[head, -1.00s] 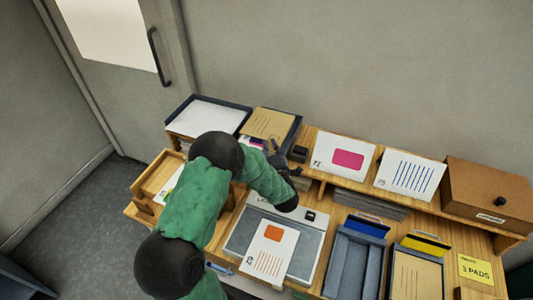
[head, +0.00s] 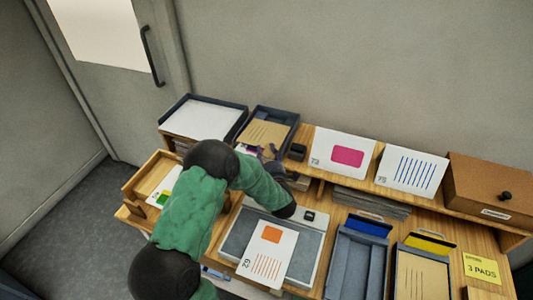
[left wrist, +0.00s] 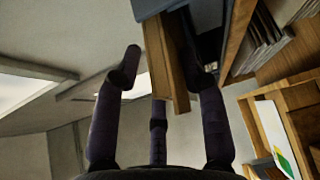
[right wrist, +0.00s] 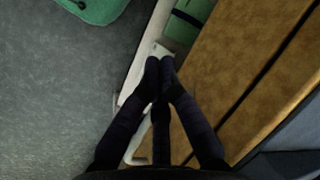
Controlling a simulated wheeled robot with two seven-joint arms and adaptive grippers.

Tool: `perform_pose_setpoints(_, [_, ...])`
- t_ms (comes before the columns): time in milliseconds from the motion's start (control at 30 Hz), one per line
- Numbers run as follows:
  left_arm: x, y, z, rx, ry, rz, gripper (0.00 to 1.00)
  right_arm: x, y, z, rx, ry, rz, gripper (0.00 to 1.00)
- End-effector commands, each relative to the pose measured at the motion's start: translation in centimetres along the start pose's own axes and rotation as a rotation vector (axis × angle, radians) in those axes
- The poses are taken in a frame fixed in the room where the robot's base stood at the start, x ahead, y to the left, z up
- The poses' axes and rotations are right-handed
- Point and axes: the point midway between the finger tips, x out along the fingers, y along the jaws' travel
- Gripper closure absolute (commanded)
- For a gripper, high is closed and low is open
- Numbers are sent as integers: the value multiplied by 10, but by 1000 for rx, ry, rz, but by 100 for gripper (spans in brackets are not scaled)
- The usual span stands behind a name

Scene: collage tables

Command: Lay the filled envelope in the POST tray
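A brown envelope (head: 264,131) with printed lines lies in a dark blue tray (head: 276,111) on the raised shelf, in the head view. I cannot read a POST label on this tray. My left gripper (head: 268,152) is in front of the tray, near the envelope's front edge. In the left wrist view my left gripper (left wrist: 165,68) has its fingers spread apart, with a brown edge showing between them. My right gripper (right wrist: 160,65) is shut with its fingertips together and nothing visible in them, low over the floor and desk edge.
Another dark tray (head: 203,119) with white paper stands left of the envelope's tray. White cards (head: 342,151) and a brown box (head: 492,190) stand to the right. A grey board (head: 270,245) with an orange-marked card (head: 267,254) lies below. Another brown envelope (head: 420,278) is at the right.

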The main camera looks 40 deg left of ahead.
Motion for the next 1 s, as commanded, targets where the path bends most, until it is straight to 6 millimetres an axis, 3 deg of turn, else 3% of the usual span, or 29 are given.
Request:
perform_pose_setpoints(300, [-1, 0, 0, 0, 0, -1, 51, 0, 0, 0, 0, 0, 0, 100])
perform_pose_setpoints(467, [-12, 0, 1, 0, -3, -1, 51, 0, 0, 0, 0, 0, 0, 100])
perform_pose_setpoints(1000, [-106, 0, 1, -1, -4, 0, 51, 0, 0, 0, 0, 0, 0, 100])
